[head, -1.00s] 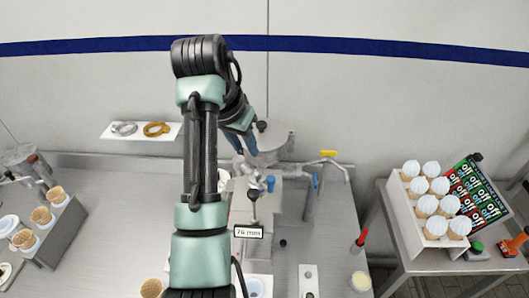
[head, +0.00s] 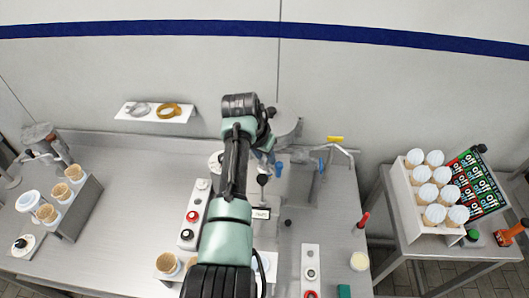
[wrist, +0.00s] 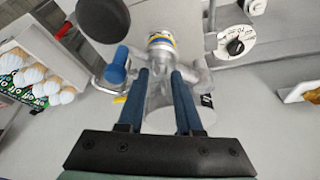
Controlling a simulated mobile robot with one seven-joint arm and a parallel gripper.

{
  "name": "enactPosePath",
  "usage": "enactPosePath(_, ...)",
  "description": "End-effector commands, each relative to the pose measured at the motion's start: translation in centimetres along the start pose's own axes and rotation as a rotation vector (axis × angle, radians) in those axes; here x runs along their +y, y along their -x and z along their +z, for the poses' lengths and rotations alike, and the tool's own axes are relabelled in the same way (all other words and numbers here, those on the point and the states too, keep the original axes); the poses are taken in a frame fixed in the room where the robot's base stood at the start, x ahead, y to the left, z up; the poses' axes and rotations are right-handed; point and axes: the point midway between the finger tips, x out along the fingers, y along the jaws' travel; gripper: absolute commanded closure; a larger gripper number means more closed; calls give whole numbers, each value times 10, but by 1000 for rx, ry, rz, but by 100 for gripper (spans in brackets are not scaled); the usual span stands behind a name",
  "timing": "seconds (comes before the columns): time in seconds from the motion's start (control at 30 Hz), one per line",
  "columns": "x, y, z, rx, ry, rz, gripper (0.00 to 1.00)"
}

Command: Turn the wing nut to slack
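No wing nut can be told apart for certain. The grey metal machine (head: 285,125) stands at the back of the bench, with blue handles (head: 321,166) beside it. In the wrist view a blue knob (wrist: 117,68) on a metal fitting is just left of my fingers. A bottle-like part with a yellow and blue band (wrist: 161,40) is beyond the fingertips. My gripper (wrist: 160,76) is open and empty, its two blue fingers apart and pointing towards the machine. In the head view the arm partly hides the gripper.
A white dial (wrist: 235,47) sits right of the fingers, and a dark round knob (wrist: 103,17) is near at upper left. A button panel (head: 193,215) is left of my arm. A cone holder (head: 75,205) stands left. A side table holds a tray of filled cones (head: 399,195).

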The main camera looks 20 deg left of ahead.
Motion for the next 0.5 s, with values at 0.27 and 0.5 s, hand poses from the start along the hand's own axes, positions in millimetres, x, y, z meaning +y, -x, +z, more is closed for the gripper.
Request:
enactPosePath(0.27,0,-2,0,1,0,-1,66)
enactPosePath(0.5,0,-1,0,1,0,0,100)
